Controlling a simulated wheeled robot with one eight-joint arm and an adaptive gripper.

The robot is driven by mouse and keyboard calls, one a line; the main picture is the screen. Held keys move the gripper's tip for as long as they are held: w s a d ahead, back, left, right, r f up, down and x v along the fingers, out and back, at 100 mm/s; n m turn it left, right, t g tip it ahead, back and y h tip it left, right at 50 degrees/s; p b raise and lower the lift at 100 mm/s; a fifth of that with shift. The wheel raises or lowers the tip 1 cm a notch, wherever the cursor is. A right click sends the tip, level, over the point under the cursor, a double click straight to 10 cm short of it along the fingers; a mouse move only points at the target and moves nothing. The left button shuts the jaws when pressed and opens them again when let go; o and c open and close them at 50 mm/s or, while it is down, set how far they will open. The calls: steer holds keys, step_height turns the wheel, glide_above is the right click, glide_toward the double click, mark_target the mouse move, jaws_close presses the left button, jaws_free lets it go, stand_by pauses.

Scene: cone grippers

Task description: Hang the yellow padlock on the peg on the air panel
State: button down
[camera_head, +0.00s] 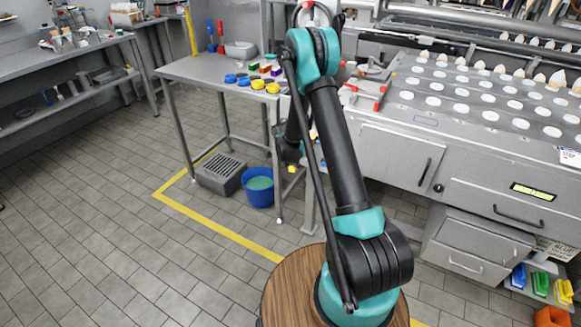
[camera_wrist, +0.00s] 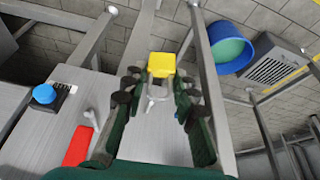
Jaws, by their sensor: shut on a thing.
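The yellow padlock (camera_wrist: 161,65) shows in the wrist view between the tips of my gripper (camera_wrist: 159,84). My gripper is shut on it; its pale shackle reaches back between the fingers. In the head view a small yellow patch (camera_head: 291,169), likely the padlock, shows below my dark wrist, beside the table leg. My arm hides most of the gripper there. In the wrist view a grey panel face (camera_wrist: 50,135) carries a blue round knob (camera_wrist: 44,93) and a red handle (camera_wrist: 78,147). A small pale fitting (camera_wrist: 91,117) sits near the handle; I cannot tell whether it is the peg.
A metal table (camera_head: 205,70) holds several yellow and blue padlocks and small coloured items. Below it stand a blue bucket (camera_head: 258,190) and a grey crate (camera_head: 220,174). The steel machine (camera_head: 400,150) stands to the right. The tiled floor at left is clear.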

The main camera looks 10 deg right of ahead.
steer(key=shift+w+d+f, duration=0.3)
steer(key=shift+w+d, duration=0.35)
steer(key=shift+w, duration=0.25)
steer(key=shift+w+d+f, duration=0.25)
steer(key=shift+w+d, duration=0.35)
steer(key=shift+w, duration=0.25)
steer(key=c, duration=1.1)
jaws_free()
